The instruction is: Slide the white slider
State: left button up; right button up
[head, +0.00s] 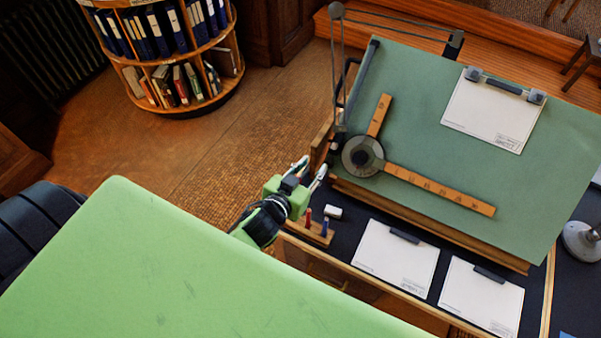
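A small white block (333,212) lies on the dark desk top, just below the drafting board's lower left edge. It is the only small white piece I see, and I cannot tell whether it is the white slider. The green drafting board (470,165) is tilted and carries a drafting machine with a round grey head (362,156) and two orange-brown rulers. My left gripper (313,168) is near the desk's left edge, up and left of the white block in the picture. Its two fingers are apart, with nothing visible between them. My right gripper is out of view.
A wooden holder (308,230) with red and blue pens stands close below my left gripper. Two white sheets (395,258) (482,296) with dark clips lie on the desk. A grey lamp base (582,242) is at right. A round bookcase (170,50) stands behind; open floor lies between.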

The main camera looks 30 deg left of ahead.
pick_arm(q)
jog(key=v, duration=1)
jog(key=shift+s, duration=0.25)
jog(key=shift+c, duration=0.5)
